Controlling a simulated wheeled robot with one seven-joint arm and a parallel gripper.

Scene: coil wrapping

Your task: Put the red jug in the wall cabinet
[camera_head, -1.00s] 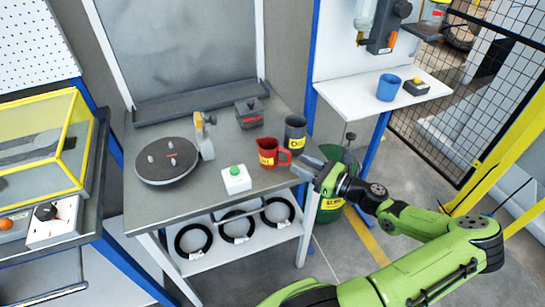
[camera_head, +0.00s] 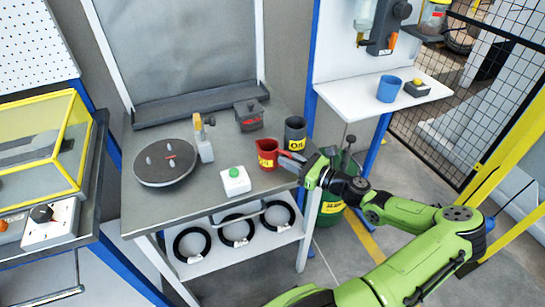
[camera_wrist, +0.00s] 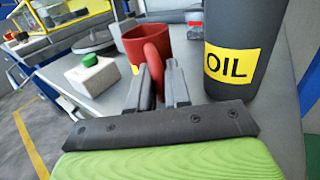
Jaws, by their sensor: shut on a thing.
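The red jug (camera_head: 266,154) with a yellow label stands upright on the grey workbench (camera_head: 215,200), near its right edge. My gripper (camera_head: 286,162) reaches in from the right and is shut on the jug's handle. In the wrist view the gripper fingers (camera_wrist: 158,90) are on both sides of the red handle, with the jug body (camera_wrist: 135,42) just beyond. The jug appears to rest on the bench. I cannot make out a wall cabinet in these views.
A dark grey oil container (camera_head: 295,134) stands close beside the jug. A white box with a green button (camera_head: 235,182) is in front of it. A turntable (camera_head: 165,163) lies left. A white shelf (camera_head: 425,92) holds a blue cup (camera_head: 389,88).

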